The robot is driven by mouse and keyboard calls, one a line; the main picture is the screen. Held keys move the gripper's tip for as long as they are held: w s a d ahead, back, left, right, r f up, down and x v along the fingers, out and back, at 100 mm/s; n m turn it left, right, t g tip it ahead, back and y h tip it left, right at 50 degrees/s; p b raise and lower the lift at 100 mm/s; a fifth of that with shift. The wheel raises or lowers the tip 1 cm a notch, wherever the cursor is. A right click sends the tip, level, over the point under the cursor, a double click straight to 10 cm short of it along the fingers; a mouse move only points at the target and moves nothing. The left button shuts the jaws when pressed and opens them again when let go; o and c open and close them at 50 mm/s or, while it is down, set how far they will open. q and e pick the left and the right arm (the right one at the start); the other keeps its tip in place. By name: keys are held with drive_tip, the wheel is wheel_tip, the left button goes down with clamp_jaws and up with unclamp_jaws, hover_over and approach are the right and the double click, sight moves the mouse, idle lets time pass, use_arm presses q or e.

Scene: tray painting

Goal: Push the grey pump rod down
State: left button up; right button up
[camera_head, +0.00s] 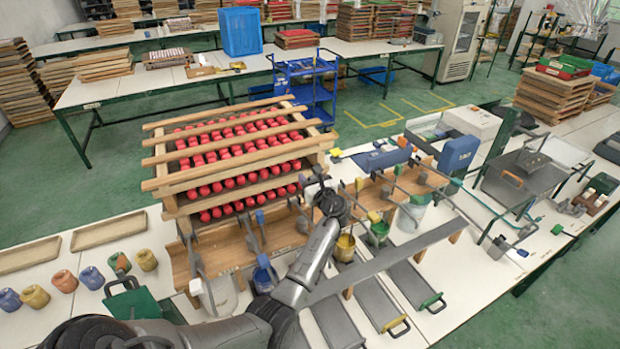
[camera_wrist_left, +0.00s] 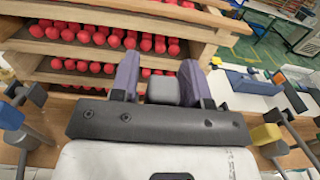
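The grey pump rod's block-shaped top (camera_wrist_left: 163,91) shows in the left wrist view, between the two purple-grey fingers of my left gripper (camera_wrist_left: 160,82). The fingers stand apart on either side of the block, with a small gap visible at its left; I cannot tell whether either finger touches it. In the head view my left gripper (camera_head: 318,178) is over the middle of the wooden pump rack (camera_head: 215,248). There my arm and gripper hide the grey rod. My right gripper is not in view.
A blue-topped rod (camera_wrist_left: 11,116) and a yellow-topped rod (camera_wrist_left: 266,134) stand on either side in the wrist view. Behind is a wooden rack (camera_head: 160,183) of red pieces. Several long trays (camera_head: 335,323) lie in front, and small coloured pots (camera_head: 36,296) stand at left.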

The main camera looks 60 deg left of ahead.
use_arm(q)
drive_tip(key=shift+o, duration=0.7)
drive_tip(key=s+d+b, duration=0.1)
drive_tip(key=d+b, duration=0.1)
drive_tip(key=d, duration=1.1)
drive_tip(key=shift+d, duration=0.35)
drive_tip(key=shift+s+r, duration=0.1)
drive_tip(key=shift+r, duration=0.05)
